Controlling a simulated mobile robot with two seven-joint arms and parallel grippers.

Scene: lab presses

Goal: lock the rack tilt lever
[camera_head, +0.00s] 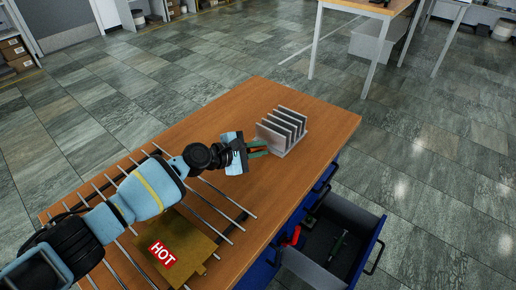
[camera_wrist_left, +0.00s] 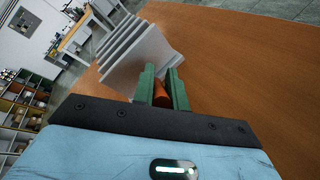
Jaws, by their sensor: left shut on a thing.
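The rack (camera_head: 283,132) is a grey metal block with several upright slanted fins, near the far end of the wooden table. It also shows in the left wrist view (camera_wrist_left: 140,48), just ahead of my fingers. My left gripper (camera_head: 259,148) reaches in from the left, close to the rack's near left side. In the left wrist view its green fingers (camera_wrist_left: 163,88) are shut on a small orange-red piece, which looks like the lever (camera_wrist_left: 161,94). The rest of the lever is hidden by the fingers and the rack. My right gripper is in neither view.
A dull yellow plate marked HOT (camera_head: 172,250) lies near parallel metal rods (camera_head: 228,196) on the wooden table (camera_head: 325,117). An open drawer (camera_head: 335,240) with tools juts out on the right. The tabletop behind the rack is clear.

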